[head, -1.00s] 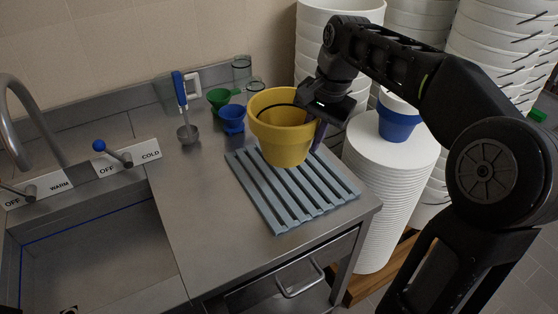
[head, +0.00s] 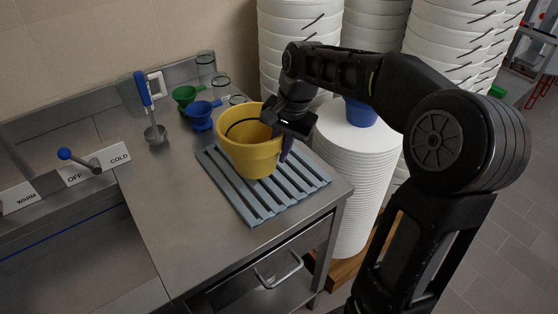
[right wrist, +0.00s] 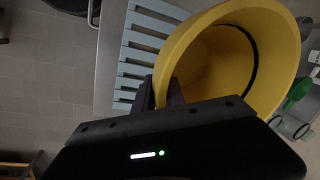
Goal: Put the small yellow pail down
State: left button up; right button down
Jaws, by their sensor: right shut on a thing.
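The small yellow pail (head: 250,153) is upright at the blue-grey slatted rack (head: 262,204) on the steel counter. Its base appears to be on or just above the slats; I cannot tell which. My right gripper (head: 284,148) is shut on the pail's right wall. In the right wrist view the pail (right wrist: 180,62) shows its open mouth, empty apart from a dark line around the inside, with the fingers (right wrist: 165,95) at its rim and the rack (right wrist: 140,50) beyond. My left gripper is in neither view.
A blue funnel (head: 203,122), a green funnel (head: 184,97), a ladle (head: 155,133) and glass jars (head: 220,86) stand behind the pail. Tall white bucket stacks (head: 345,190) rise to the right, one with a blue pail (head: 361,112) on top. The counter left of the rack is clear.

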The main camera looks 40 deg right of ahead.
jog(key=shift+f, duration=0.1)
jog(key=shift+s+x, duration=0.15)
jog(key=shift+x, duration=0.7)
jog(key=shift+s+x, duration=0.2)
jog(key=shift+x, duration=0.65)
jog(key=shift+d+f, duration=0.1)
jog(key=shift+f, duration=0.2)
jog(key=c, duration=1.4)
grip_release()
jog(key=shift+r, duration=0.15)
jog(key=v, duration=1.2)
jog(key=shift+o, duration=0.3)
